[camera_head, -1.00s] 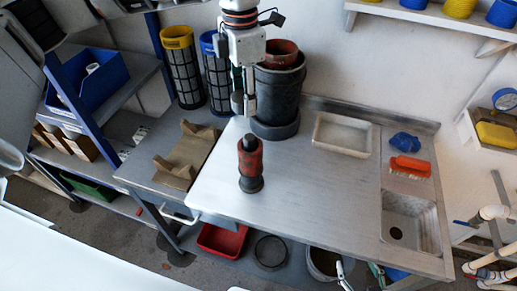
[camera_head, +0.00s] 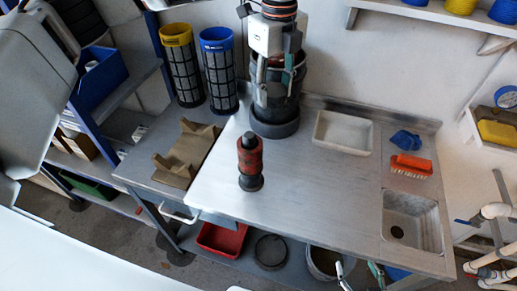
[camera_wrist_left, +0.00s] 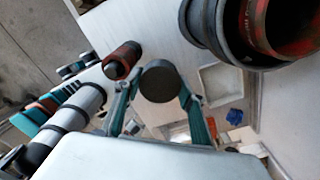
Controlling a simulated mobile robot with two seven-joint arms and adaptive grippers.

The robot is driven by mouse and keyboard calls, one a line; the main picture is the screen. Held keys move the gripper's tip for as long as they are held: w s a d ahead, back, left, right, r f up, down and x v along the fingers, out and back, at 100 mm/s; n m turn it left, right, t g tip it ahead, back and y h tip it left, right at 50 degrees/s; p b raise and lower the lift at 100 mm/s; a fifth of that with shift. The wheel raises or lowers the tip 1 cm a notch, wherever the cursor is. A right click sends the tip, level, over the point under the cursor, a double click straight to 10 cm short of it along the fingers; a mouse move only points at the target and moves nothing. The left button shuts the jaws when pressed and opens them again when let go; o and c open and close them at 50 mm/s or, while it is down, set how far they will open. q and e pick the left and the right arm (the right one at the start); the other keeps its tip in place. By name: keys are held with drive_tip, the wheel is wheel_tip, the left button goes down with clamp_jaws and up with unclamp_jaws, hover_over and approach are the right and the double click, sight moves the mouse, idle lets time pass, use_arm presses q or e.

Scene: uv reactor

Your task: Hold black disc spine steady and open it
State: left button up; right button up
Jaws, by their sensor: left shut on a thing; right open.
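My left gripper (camera_head: 275,82) hangs above the bench in front of the dark bucket. In the left wrist view, its two teal fingers (camera_wrist_left: 160,98) are shut on a black disc (camera_wrist_left: 158,80), seen face on. What lies behind the disc is hidden. In the head view, the held disc does not stand out against the dark bucket. A red and black spine-like piece (camera_head: 250,160) stands upright on the bench, apart from my left gripper. It also shows in the left wrist view (camera_wrist_left: 122,61).
The dark bucket (camera_head: 276,129) stands behind my left gripper. Yellow-topped (camera_head: 184,75) and blue-topped (camera_head: 219,80) cylinders stand left of it. A brown cradle (camera_head: 187,150) lies on the left bench. A white tray (camera_head: 342,133) and sink (camera_head: 411,220) are right.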

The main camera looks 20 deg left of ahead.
sight(274, 160)
use_arm(q)
drive_tip(key=f+n, duration=0.1)
drive_tip(key=d+f+n+b, duration=0.1)
drive_tip(key=f+n, duration=0.1)
drive_tip(key=shift+w, duration=0.2)
wheel_tip(274, 160, down, 20)
drive_tip(key=shift+r, duration=0.1)
idle(0.5)
drive_tip(key=o, duration=1.2)
drive_tip(key=shift+o, duration=0.2)
wheel_tip(274, 160, up, 12)
drive_tip(key=shift+s+d, duration=0.1)
